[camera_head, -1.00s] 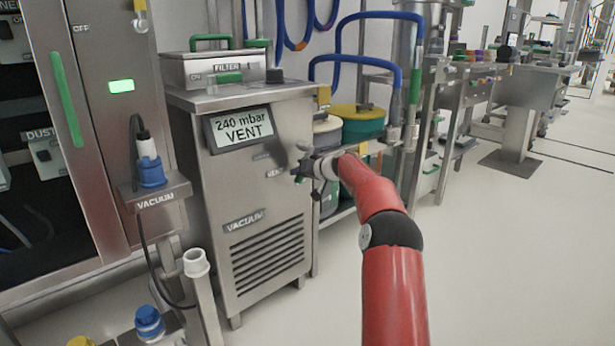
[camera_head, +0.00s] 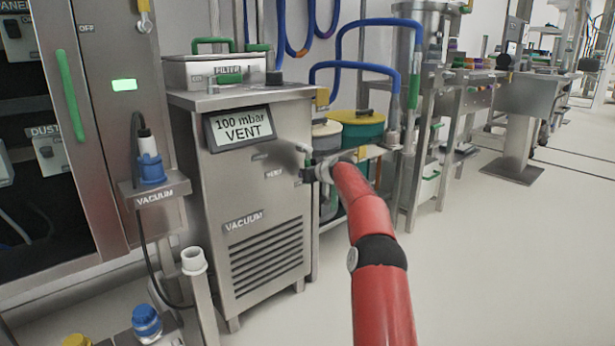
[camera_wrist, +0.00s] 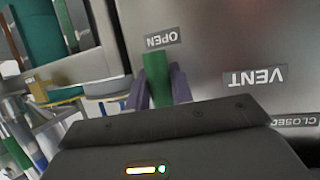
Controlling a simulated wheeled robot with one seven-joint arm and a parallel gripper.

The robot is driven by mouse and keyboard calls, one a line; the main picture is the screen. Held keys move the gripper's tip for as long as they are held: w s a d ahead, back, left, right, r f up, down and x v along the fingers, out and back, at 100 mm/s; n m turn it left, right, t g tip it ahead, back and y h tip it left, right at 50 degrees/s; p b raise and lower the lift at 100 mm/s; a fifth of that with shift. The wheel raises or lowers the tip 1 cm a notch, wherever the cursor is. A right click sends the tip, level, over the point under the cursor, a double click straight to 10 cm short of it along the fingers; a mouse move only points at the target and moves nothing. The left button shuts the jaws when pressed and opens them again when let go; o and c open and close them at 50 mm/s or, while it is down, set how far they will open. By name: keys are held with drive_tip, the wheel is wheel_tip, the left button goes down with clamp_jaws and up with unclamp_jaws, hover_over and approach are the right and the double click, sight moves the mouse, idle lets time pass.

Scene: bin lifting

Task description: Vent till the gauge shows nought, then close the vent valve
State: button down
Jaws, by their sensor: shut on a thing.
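The steel vacuum unit (camera_head: 262,185) has a gauge display (camera_head: 239,128) that reads 100 mbar, with VENT below it. In the wrist view the green vent valve handle (camera_wrist: 156,75) lies between the two fingers of my gripper (camera_wrist: 160,88), which is shut on it. The handle's end is beside the OPEN label (camera_wrist: 162,39). The VENT label (camera_wrist: 256,78) and the CLOSED label (camera_wrist: 296,121) are to the right. In the head view my gripper (camera_head: 306,169) is at the unit's right front edge, and the handle cannot be made out there.
A blue connector (camera_head: 151,168) stands in a VACUUM holder on the left. The floor on the right is clear.

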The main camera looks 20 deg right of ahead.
drive_tip(key=shift+d, duration=0.1)
drive_tip(key=c, duration=1.2)
unclamp_jaws()
drive_tip(key=shift+c, duration=0.2)
drive_tip(key=b+v, duration=0.1)
drive_tip(key=v, duration=0.6)
drive_tip(key=shift+s, duration=0.35)
drive_tip(key=shift+r, duration=0.1)
